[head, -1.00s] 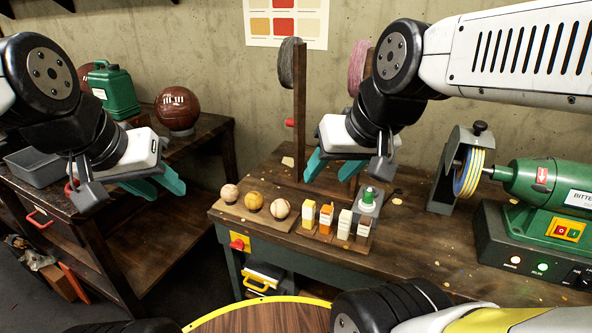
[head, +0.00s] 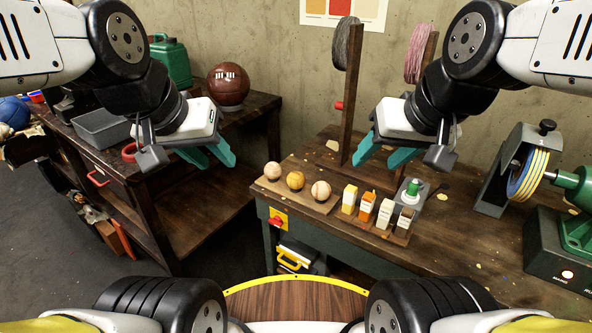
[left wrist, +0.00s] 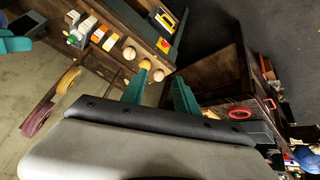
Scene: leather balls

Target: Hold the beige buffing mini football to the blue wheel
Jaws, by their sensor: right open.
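Three small balls sit in a row on a wooden board: a pale one (head: 273,170), a yellow one (head: 295,180) and a beige one with dark seams (head: 320,190). I cannot tell for sure which is the beige mini football. They also show in the left wrist view, the nearest pale one (left wrist: 129,53) at the top. My left gripper (head: 208,158) is open and empty, left of the balls. My right gripper (head: 382,153) is open and empty, above the workbench right of the balls.
A wooden post with a grey spool (head: 347,45) rises behind. A side table at left holds a brown ball (head: 228,86), green canister (head: 171,62) and grey tray (head: 101,128).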

